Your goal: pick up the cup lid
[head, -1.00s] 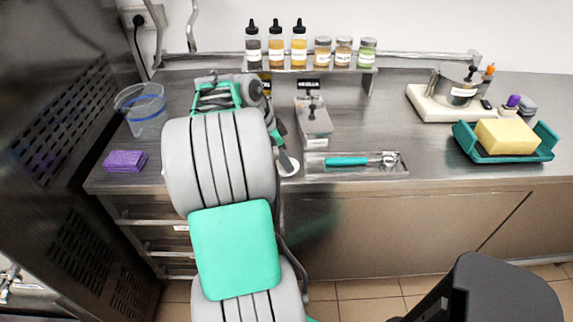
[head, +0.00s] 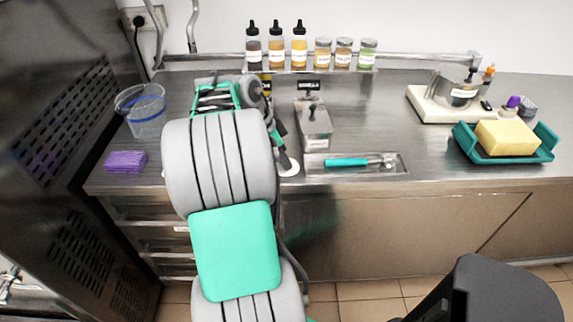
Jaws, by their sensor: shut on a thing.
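The cup lid (head: 291,167) is a small white disc at the counter's front, left of the shallow steel tray. My arm covers its left part. My gripper (head: 283,150) is mostly hidden behind my own grey and green arm. Its dark fingers reach down to the lid and are shut on it. The lid is at or close to the counter surface; I cannot tell whether it touches.
A shallow tray (head: 398,170) with a green-handled scoop (head: 347,162) lies just right. A lidded steel container (head: 316,128) stands behind it. A clear tub (head: 147,122) and purple sponge (head: 126,161) are left.

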